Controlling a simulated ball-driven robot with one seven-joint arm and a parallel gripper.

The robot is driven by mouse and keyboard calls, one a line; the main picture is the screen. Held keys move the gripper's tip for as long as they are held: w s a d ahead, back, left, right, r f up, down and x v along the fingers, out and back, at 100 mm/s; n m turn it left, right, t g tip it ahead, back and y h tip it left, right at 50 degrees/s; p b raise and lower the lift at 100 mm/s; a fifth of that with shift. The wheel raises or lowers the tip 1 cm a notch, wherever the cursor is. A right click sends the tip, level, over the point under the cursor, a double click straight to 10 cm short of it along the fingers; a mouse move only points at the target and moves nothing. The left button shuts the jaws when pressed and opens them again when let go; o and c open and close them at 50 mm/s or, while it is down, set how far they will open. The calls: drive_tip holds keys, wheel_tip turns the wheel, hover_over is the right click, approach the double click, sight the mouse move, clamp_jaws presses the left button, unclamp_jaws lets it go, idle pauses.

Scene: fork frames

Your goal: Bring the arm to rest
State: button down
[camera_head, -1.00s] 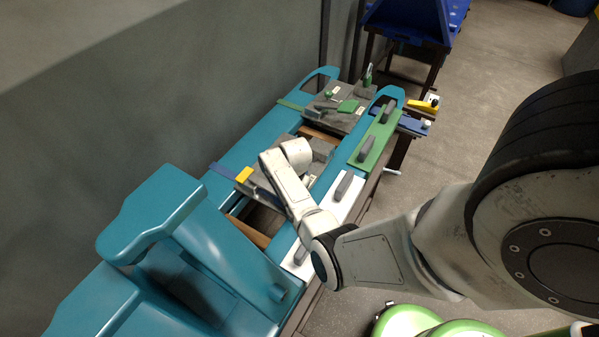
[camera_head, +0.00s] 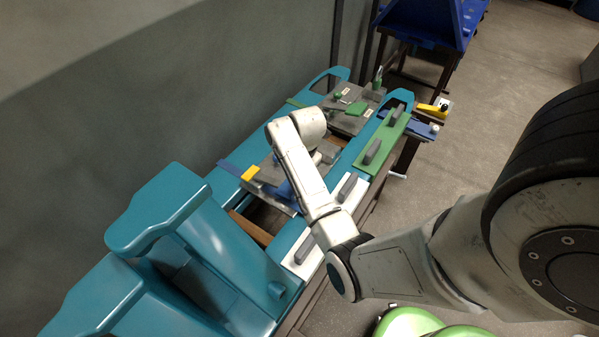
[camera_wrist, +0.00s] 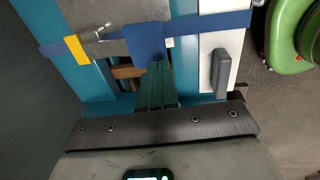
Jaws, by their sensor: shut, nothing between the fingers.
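My arm (camera_head: 305,180) reaches over a teal machine bench, its pale wrist above a grey metal fixture. In the wrist view my gripper (camera_wrist: 157,68) shows as dark green fingers closed together, with nothing between them. The fingertips appear in front of a blue upright piece (camera_wrist: 148,42) joined to a blue bar (camera_wrist: 222,22); I cannot tell whether they touch it. In the head view the fingers are hidden behind the wrist.
The teal bench (camera_head: 160,205) has a raised part at left. A white plate (camera_head: 350,193) and a green plate (camera_head: 384,145) with grey handles lie along its right edge. A yellow block (camera_head: 250,173) sits on the blue bar. Open floor (camera_head: 490,120) lies right.

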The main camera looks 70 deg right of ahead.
idle(0.8)
drive_tip(key=s+a+m, duration=0.3)
drive_tip(key=a+m, duration=0.2)
drive_tip(key=a, duration=0.3)
drive_tip(key=s+a+r+m+b, duration=0.1)
drive_tip(key=s+a+m, duration=0.3)
drive_tip(key=a, duration=0.5)
drive_tip(key=s+a+r+m, duration=0.1)
drive_tip(key=s+a+m, duration=0.3)
drive_tip(key=a+m, duration=0.3)
drive_tip(key=shift+s+a+r+b, duration=0.2)
drive_tip(key=shift+a+b, duration=0.15)
drive_tip(key=shift+a, duration=0.65)
